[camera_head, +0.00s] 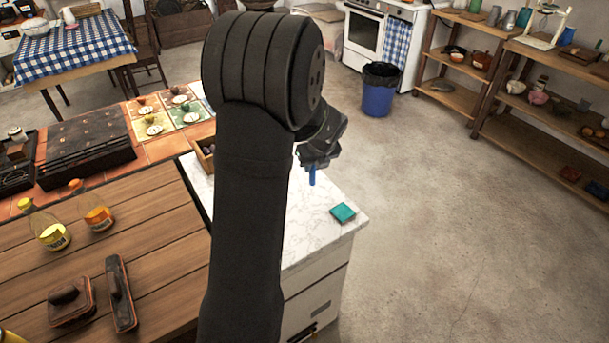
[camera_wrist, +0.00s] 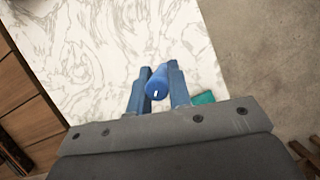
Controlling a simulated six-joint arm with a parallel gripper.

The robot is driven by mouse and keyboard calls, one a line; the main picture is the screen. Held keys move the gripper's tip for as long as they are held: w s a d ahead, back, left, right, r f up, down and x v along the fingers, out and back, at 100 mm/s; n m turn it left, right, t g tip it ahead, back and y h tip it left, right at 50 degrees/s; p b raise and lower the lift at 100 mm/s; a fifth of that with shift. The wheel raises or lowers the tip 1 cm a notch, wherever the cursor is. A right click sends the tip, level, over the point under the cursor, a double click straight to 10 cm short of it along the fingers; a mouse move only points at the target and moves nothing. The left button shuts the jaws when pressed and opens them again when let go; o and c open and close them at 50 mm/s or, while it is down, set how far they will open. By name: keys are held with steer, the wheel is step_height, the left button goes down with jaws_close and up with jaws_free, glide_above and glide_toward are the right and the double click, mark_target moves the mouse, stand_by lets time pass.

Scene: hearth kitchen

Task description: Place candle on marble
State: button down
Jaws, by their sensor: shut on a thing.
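My gripper (camera_wrist: 158,92) is shut on a blue candle (camera_wrist: 157,82) in the wrist view. The candle sits between the two blue fingers, with its pale wick end toward the camera. In the head view my gripper (camera_head: 312,170) shows only partly past my arm, over the marble top; a small blue bit shows there, and I cannot tell finger from candle. The white, grey-veined marble (camera_head: 311,220) lies below; it also fills much of the wrist view (camera_wrist: 95,65). I cannot tell whether the candle touches the marble.
A teal block (camera_head: 343,212) lies near the marble's right edge, partly hidden behind my gripper in the wrist view (camera_wrist: 204,98). A wooden box (camera_head: 203,155) stands at the marble's far left. The wooden counter (camera_head: 150,225) holds bottles. Open floor lies right.

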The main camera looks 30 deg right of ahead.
steer(key=shift+a+x, duration=0.15)
steer(key=shift+x, duration=0.8)
steer(key=shift+a+x, duration=0.2)
steer(key=shift+x, duration=0.75)
steer(key=shift+a+x, duration=0.15)
steer(key=shift+x, duration=0.75)
steer(key=shift+f, duration=0.1)
steer(key=shift+f, duration=0.15)
steer(key=c, duration=1.3)
jaws_free()
steer(key=v, duration=1.2)
steer(key=shift+r, duration=0.25)
steer(key=shift+w+f, duration=0.1)
steer(key=shift+f, duration=0.05)
